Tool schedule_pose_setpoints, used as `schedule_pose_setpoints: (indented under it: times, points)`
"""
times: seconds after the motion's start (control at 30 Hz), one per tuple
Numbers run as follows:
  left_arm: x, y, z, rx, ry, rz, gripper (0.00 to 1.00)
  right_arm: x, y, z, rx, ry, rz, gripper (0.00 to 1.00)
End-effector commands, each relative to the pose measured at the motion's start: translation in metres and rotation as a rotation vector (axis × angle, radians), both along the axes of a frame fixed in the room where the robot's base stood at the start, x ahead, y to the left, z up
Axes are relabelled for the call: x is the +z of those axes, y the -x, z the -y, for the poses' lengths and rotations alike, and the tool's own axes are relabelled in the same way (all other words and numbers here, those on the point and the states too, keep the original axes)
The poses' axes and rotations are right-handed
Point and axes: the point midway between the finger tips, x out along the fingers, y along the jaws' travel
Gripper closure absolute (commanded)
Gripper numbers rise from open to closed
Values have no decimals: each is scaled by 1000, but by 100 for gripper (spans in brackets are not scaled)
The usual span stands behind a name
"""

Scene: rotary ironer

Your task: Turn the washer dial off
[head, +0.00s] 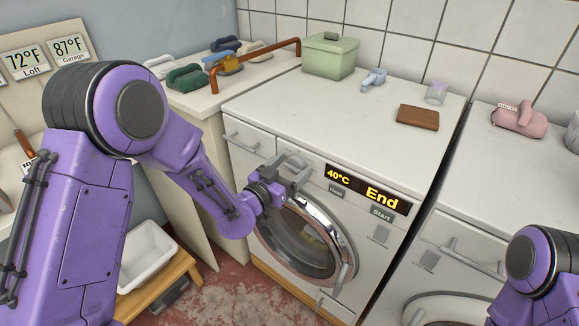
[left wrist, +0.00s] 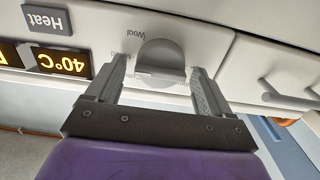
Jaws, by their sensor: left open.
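The washer (head: 345,110) is white with a round glass door and a display (head: 368,190) reading 40°C and End. Its grey round dial (left wrist: 162,58), with a raised grip bar, shows in the left wrist view. Wool is printed beside the dial; other labels are partly covered. My left gripper (head: 291,170) is open at the washer's front panel. In the left wrist view the left gripper (left wrist: 160,75) has one finger on each side of the dial; contact is unclear. In the head view the gripper partly hides the dial. My right gripper is out of view.
A drawer handle (head: 241,142) sits left of the dial, and a Heat button (left wrist: 46,18) beside the display. A green box (head: 330,56) and brown block (head: 417,116) lie on top. A second white machine (head: 490,190) stands at right. A white basin (head: 145,258) is low at left.

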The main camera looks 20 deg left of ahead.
Motion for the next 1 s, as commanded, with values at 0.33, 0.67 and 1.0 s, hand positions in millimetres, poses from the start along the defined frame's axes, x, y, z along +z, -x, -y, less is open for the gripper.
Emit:
schedule_pose_setpoints:
  times: [0.33,0.67,1.0]
  points:
    - [0,1,0,0,0,0,72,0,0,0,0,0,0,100]
    - [0,1,-1,0,51,-18,72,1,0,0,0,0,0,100]
    - [0,0,-2,2,282,-103,72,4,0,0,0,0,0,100]
